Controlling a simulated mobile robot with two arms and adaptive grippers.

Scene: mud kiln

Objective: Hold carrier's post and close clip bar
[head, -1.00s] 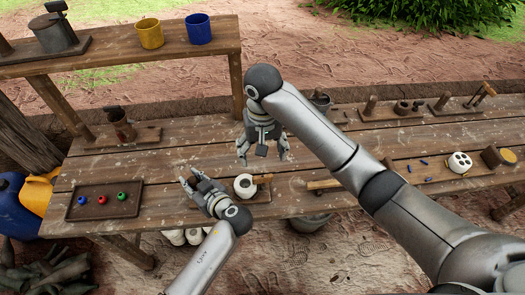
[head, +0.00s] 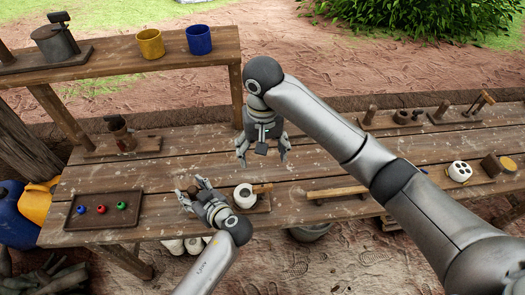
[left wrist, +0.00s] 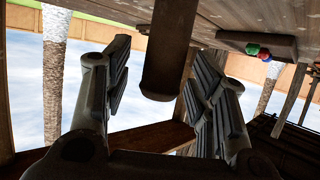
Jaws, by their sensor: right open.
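The carrier is a wooden base (head: 262,205) near the front edge of the table. It bears a white round piece (head: 243,196), and a light wooden bar (head: 262,188) sticks out to its right; I cannot tell if the bar is clipped. My left gripper (head: 192,194) is open at the carrier's left end. A brown rounded post (head: 193,190) shows between its fingers. In the left wrist view the dark post (left wrist: 168,55) stands between the spread fingers, with gaps on both sides. My right gripper (head: 262,157) is open and empty above the table, behind the carrier.
A tray (head: 78,222) with small blue, red and green pieces lies to the left. A long wooden bar (head: 337,193) lies right of the carrier. A raised shelf (head: 120,70) with a yellow cup (head: 150,44) and a blue cup (head: 199,41) stands at the back left.

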